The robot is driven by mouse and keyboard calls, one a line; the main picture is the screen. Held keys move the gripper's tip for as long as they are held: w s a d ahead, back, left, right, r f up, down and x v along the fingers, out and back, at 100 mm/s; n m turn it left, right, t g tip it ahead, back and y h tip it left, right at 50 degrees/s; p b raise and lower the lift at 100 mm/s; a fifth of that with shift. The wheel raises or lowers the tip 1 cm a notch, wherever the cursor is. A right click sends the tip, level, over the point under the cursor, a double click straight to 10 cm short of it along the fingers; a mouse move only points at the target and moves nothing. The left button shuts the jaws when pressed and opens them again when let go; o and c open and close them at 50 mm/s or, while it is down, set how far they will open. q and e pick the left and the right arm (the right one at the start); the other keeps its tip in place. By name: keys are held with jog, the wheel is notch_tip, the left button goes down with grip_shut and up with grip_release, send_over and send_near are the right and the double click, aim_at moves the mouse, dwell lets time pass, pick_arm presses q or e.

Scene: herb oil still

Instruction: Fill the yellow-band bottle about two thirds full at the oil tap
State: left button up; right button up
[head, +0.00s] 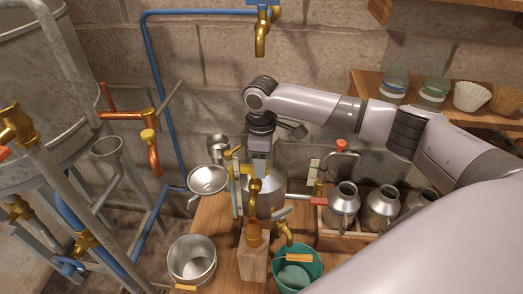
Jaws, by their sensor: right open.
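A small amber bottle (254,234) stands upright on a wooden block (255,262), directly below a brass tap (254,190) on the front of a metal vessel (272,200). A band colour on the bottle and its fill level are too small to tell. I see no clear stream from the tap. My right gripper (258,172) points down just above and behind this tap, at the vessel's top. It is open, its fingertips are partly lost against the vessel, and it holds nothing that I can see. My left gripper is out of view.
A second brass tap (286,233) hangs over a green bucket (297,272). A metal pot (192,261) stands at left, and a funnel (208,180) behind it. Metal cans (343,204) stand at right. Jars (435,90) sit on the shelf. A large tank (40,95) fills the left side.

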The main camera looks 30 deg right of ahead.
jog(key=shift+f, duration=0.35)
grip_shut()
dwell(0.4)
